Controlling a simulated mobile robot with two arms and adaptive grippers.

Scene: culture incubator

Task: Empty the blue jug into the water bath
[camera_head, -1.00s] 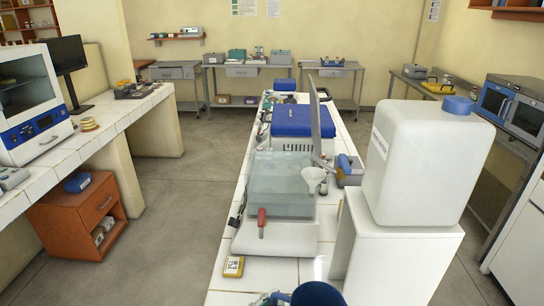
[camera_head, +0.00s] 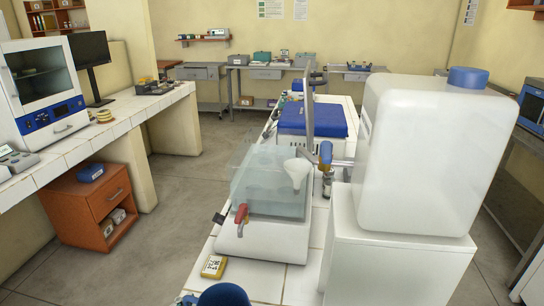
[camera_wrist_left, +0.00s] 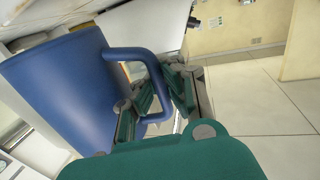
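The blue jug (camera_head: 225,296) shows only as a rounded top edge at the bottom of the head view. In the left wrist view the jug (camera_wrist_left: 60,88) fills the left side, and its inside is hidden. My left gripper (camera_wrist_left: 158,98) has its fingers around the jug's handle, shut on it. In the head view only a small bit of this gripper (camera_head: 188,299) shows, left of the jug. The water bath (camera_head: 262,243) stands beyond the jug on the white bench, with clear walls, a white base and a red tap. My right gripper is not in view.
A large white carboy (camera_head: 425,155) on a white stand (camera_head: 395,265) rises on the right. A yellow block (camera_head: 213,266) lies in front of the bath. A blue-lidded box (camera_head: 312,120) stands behind it.

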